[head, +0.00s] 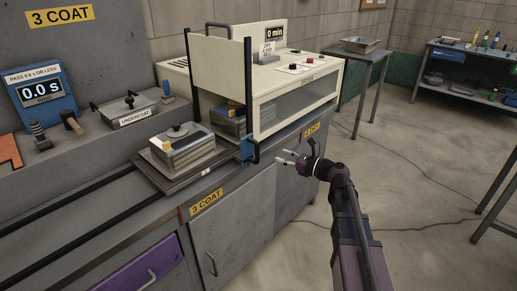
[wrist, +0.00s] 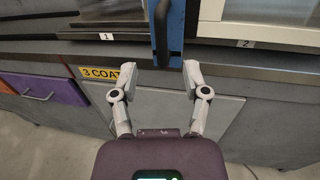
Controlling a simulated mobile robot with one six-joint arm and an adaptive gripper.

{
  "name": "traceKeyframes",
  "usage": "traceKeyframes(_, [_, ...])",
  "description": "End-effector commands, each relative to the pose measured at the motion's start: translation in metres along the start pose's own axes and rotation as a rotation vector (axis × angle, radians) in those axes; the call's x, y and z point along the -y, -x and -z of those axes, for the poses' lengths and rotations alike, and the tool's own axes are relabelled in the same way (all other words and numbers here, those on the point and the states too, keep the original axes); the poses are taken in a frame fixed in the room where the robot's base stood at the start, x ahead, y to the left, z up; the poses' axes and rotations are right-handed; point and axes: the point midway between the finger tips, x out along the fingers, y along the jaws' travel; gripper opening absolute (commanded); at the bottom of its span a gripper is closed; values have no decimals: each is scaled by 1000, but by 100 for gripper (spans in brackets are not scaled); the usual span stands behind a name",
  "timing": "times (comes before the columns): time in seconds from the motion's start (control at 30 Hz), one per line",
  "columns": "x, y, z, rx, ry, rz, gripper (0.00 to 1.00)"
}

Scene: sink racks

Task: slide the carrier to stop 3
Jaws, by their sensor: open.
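A low grey carrier tray (head: 165,181) sits on the bench rails, in front of the oven opening. A metal block with a knob (head: 180,149) stands on it. A blue upright plate with a black handle (head: 251,152) is at the oven's near front corner; I cannot tell whether it belongs to the carrier. In the wrist view the black handle (wrist: 162,32) lies ahead, in line with the gap between my fingers. My gripper (head: 284,157) is open and empty, to the right of the handle and apart from it. Its two fingers also show in the wrist view (wrist: 159,70).
The cream oven (head: 290,85) stands on the bench, with a second metal block (head: 230,124) at its opening. Number tags 1 (wrist: 106,37) and 2 (wrist: 245,43) mark the bench edge. A small side table (head: 355,53) stands behind. The floor at right is mostly clear, with cables.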

Motion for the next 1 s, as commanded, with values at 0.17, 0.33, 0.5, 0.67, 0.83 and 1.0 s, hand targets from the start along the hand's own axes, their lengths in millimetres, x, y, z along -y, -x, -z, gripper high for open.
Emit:
traceKeyframes(0.17, [1,-28,0,0,0,-2,59])
traceKeyframes(0.33, [1,-53,0,0,0,-3,59])
traceKeyframes(0.5, [1,-78,0,0,0,-3,59])
traceKeyframes(0.67, [0,-95,0,0,0,-2,59])
traceKeyframes(0.83, [0,-104,0,0,0,-2,59])
traceKeyframes(1.0, [-1,-106,0,0,0,-1,59])
